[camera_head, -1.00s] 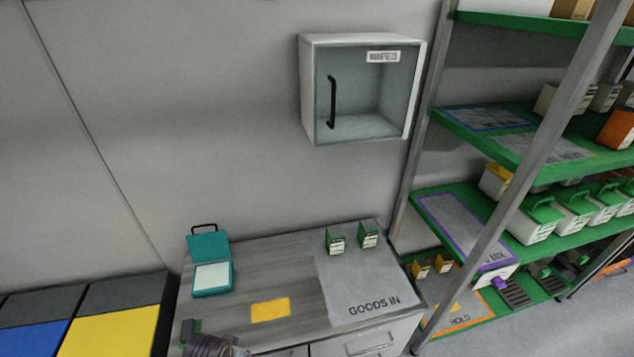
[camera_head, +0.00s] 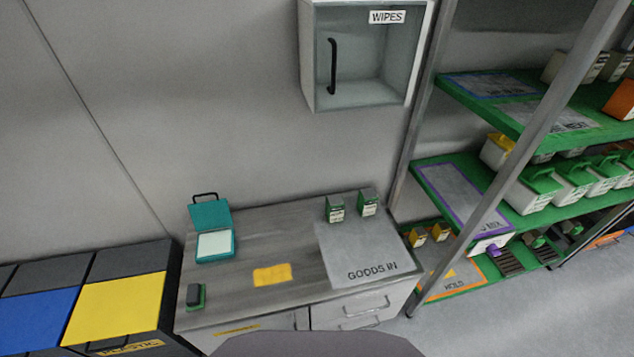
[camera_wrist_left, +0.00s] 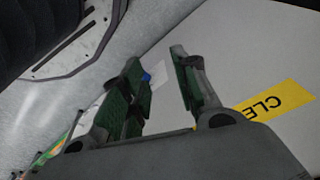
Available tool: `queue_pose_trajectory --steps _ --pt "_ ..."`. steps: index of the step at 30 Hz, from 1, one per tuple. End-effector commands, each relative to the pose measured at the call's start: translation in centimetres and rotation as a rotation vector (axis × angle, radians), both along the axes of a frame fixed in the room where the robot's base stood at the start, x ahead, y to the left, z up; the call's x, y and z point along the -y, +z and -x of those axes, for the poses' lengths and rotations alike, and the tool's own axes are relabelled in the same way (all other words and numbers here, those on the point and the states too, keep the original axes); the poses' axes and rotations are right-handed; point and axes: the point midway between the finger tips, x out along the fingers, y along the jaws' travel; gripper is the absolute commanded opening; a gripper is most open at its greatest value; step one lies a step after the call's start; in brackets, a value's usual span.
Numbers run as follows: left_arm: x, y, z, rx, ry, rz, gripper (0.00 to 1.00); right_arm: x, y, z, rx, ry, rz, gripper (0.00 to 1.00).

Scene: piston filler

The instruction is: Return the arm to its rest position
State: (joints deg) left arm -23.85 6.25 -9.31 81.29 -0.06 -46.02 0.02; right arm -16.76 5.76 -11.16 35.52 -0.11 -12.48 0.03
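My left gripper (camera_wrist_left: 158,62) shows in the left wrist view with its green-padded fingers apart and nothing visible between them. It is beside a pale panel (camera_wrist_left: 230,50) with a yellow label (camera_wrist_left: 275,102) reading "CLE". No gripper shows in the head view. A rounded dark grey shape (camera_head: 318,345), probably part of my own body, fills the bottom middle there. My right gripper is not in view.
A black block on a green base (camera_head: 195,296) stands at the counter's (camera_head: 215,312) front left. A teal case (camera_head: 213,243), a yellow patch (camera_head: 272,274) and two green-white boxes (camera_head: 335,209) are on the counter. Bins (camera_head: 115,310) stand left, shelves (camera_head: 460,190) right.

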Motion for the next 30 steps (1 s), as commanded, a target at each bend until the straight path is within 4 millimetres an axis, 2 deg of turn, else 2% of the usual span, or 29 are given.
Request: queue_pose_trajectory --steps 1,6,15,24,30 --pt "-0.2 -1.1 0.8 -0.008 -0.001 -0.002 0.3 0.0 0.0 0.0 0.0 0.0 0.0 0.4" --pt "-0.7 -4.4 3.1 -0.021 -0.004 -0.005 0.3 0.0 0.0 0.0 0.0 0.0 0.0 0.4" --pt "-1.9 -9.3 8.0 -0.044 -0.009 -0.011 0.3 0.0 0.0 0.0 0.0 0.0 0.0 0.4" --pt "-3.3 -13.2 13.5 -0.067 -0.015 -0.018 0.3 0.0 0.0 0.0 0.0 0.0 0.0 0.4" --pt "-4.2 -14.9 17.1 -0.081 -0.018 -0.022 0.3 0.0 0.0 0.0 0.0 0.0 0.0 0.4"
